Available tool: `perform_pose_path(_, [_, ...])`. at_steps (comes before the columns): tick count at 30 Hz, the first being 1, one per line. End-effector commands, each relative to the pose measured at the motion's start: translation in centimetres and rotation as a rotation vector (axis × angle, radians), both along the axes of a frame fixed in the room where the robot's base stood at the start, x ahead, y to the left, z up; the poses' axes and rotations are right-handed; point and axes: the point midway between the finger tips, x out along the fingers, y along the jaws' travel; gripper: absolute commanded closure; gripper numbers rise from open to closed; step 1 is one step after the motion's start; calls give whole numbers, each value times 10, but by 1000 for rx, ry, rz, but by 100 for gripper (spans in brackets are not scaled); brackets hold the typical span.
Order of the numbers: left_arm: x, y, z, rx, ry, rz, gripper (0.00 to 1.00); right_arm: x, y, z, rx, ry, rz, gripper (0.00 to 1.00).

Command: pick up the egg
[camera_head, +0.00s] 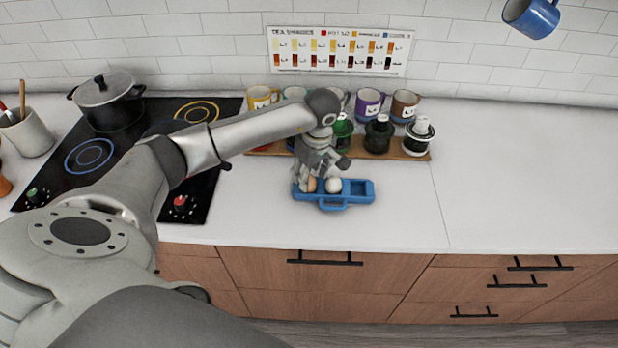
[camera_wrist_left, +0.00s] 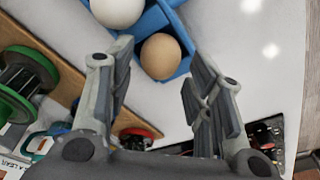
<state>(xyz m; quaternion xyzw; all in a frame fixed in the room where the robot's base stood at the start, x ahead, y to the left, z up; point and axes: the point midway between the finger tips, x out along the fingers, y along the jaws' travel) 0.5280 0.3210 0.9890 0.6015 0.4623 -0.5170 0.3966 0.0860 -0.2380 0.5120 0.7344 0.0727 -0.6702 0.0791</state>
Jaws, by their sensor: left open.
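A blue tray (camera_head: 358,197) with compartments and a front handle sits on the white counter. A brown egg (camera_head: 311,185) lies in its left compartment and a white egg (camera_head: 333,185) lies beside it. In the left wrist view the brown egg (camera_wrist_left: 160,57) shows between and just beyond my open fingers, and the white egg (camera_wrist_left: 117,9) is cut by the top edge. My left gripper (camera_head: 306,184) points down over the tray's left end, open and empty. I cannot tell whether its fingers touch the egg or tray. My right gripper is not in view.
Behind the tray is a wooden board (camera_head: 412,156) with several dark and green-lidded items and coloured mugs. A black cooktop (camera_head: 150,165) with a dark pot (camera_head: 108,102) lies to the left. The counter right of the tray is clear.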

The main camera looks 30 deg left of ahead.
Motion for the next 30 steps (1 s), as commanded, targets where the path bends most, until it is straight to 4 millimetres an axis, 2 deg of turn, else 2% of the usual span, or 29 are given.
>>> perform_pose_path(1, [-1,0,-6,-2,5,1,53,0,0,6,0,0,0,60])
perform_pose_path(5, [0,1,-16,-2,1,-1,53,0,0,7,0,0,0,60])
perform_pose_path(11, [1,2,-17,-1,-1,-1,53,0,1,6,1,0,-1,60])
perform_pose_path(16, [1,2,-17,-1,-1,-1,72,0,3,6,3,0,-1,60])
perform_pose_path(17, [1,2,-17,-1,-1,-1,73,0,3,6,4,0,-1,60])
perform_pose_path(30, [2,2,-14,-1,-4,-2,73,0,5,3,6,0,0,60])
